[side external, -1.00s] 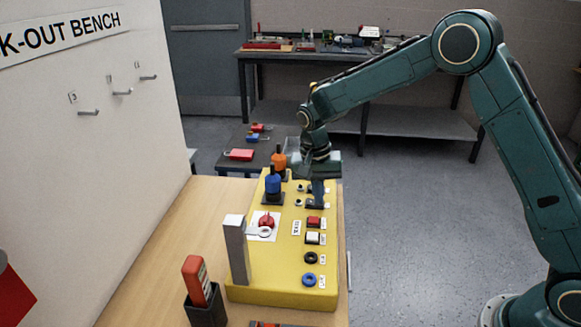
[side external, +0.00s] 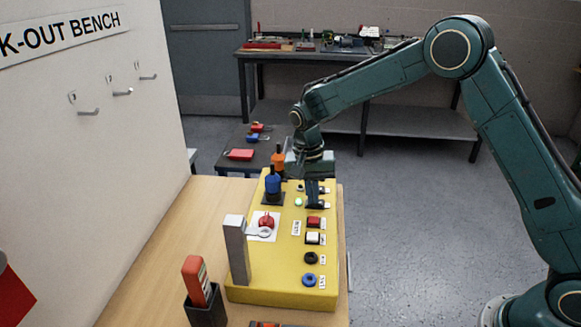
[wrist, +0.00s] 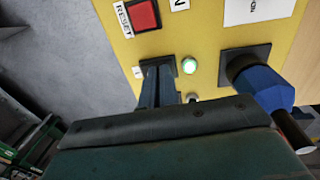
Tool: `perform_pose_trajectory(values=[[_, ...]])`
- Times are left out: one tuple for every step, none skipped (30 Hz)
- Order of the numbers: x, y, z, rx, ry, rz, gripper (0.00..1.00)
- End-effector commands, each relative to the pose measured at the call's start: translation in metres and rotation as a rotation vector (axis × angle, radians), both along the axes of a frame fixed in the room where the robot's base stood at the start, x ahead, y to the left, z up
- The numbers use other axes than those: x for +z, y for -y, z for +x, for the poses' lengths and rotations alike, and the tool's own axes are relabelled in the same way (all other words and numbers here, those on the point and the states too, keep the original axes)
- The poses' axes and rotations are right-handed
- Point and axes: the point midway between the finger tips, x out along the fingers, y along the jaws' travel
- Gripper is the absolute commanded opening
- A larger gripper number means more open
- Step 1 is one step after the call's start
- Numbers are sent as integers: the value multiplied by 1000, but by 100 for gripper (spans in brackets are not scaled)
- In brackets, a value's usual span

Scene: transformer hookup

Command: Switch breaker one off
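The yellow panel (side external: 265,290) lies on the wooden bench. My gripper (side external: 314,202) points down over the panel's right side, at a dark switch base. The wrist view shows my gripper (wrist: 159,82) with its blue-grey fingers close together, at or just above this breaker base (wrist: 157,62). The fingers hide any lever, so its position and whether they touch it cannot be told. A green lamp (wrist: 189,65) glows beside the base; it also shows in the side view (side external: 298,202). The breaker's number is not readable.
A blue-topped plug (wrist: 262,85) stands beside the lamp, with an orange one (side external: 278,160) behind. A grey post (side external: 236,250) rises at the panel's front left.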

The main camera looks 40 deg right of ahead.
Motion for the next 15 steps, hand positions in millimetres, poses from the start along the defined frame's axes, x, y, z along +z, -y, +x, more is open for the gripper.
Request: perform_pose_trajectory(values=[[-4, -2, -3, 8, -12, 2, 0], [-3, -3, -3, 8, -13, 1, 0], [-1, -3, -3, 7, -13, 1, 0], [0, -3, -3, 7, -12, 2, 0], [2, -3, -2, 6, -11, 1, 0], [6, -3, -1, 5, -8, 1, 0], [9, -3, -1, 5, -7, 1, 0], [12, -3, 0, 5, -5, 2, 0], [17, -3, 0, 4, -4, 1, 0], [21, -3, 1, 4, -2, 1, 0], [24, -3, 2, 3, -1, 1, 0], [30, -3, 2, 3, -1, 1, 0], [35, -3, 3, 2, 1, 1, 0], [40, -4, 4, 2, 3, 1, 0], [47, -4, 4, 2, 3, 2, 0]])
